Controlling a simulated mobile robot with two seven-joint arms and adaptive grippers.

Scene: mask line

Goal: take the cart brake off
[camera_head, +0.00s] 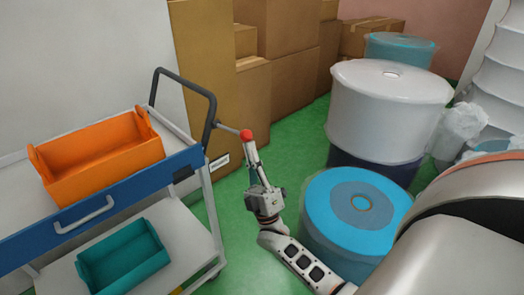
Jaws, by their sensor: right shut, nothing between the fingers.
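The cart (187,158) stands at the left, with a blue side rail and a black push handle (185,84). A lever with a red ball knob (246,134) sticks out from the cart's handle end, its grey rod running left to the handle. I take it for the brake lever. My right gripper (250,150) reaches up from below, shut, with its fingertips at the underside of the red knob. I cannot tell whether they touch it. My left gripper is not in view.
An orange bin (100,165) sits on the cart's top and a teal bin (122,262) on its lower shelf. Large rolls, one blue (345,226) and one white (385,110), stand at the right. Cardboard boxes (290,85) stack behind. Green floor shows between.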

